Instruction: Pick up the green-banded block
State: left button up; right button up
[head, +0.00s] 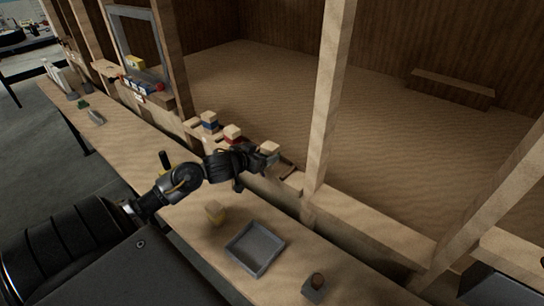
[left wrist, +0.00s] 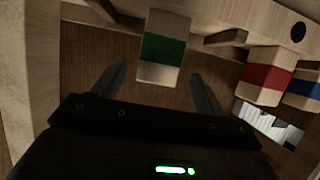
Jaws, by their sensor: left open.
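The green-banded block (left wrist: 162,48), pale wood with a green middle, is in the upper middle of the left wrist view. In the head view a pale block top (head: 270,146) shows just beyond my left gripper (head: 258,159); its lower part is hard to make out. In the left wrist view my left gripper (left wrist: 158,72) is open, with one finger to each side of the block's lower end. I cannot tell whether the block is fully between the fingers, and no grip on it shows. My right gripper is not in view.
A red-banded block (left wrist: 266,76) and a blue-banded block (left wrist: 304,90) stand beside it on the wooden ledge. A wooden post (head: 327,100) rises to the right of the gripper.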

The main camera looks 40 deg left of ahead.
aim_at(266, 154)
pick_arm(q)
jog(key=shift+w, duration=0.1)
jog(key=shift+w+f, duration=0.15)
jog(key=shift+w, duration=0.2)
jog(key=x, duration=0.4)
jog(key=shift+d+f+p, duration=0.1)
jog(key=shift+f+p, duration=0.15)
jog(key=shift+p, duration=0.1)
jog(key=shift+s+r, duration=0.1)
jog(key=shift+s, duration=0.05)
jog(key=shift+c, duration=0.6)
jog(key=c, duration=1)
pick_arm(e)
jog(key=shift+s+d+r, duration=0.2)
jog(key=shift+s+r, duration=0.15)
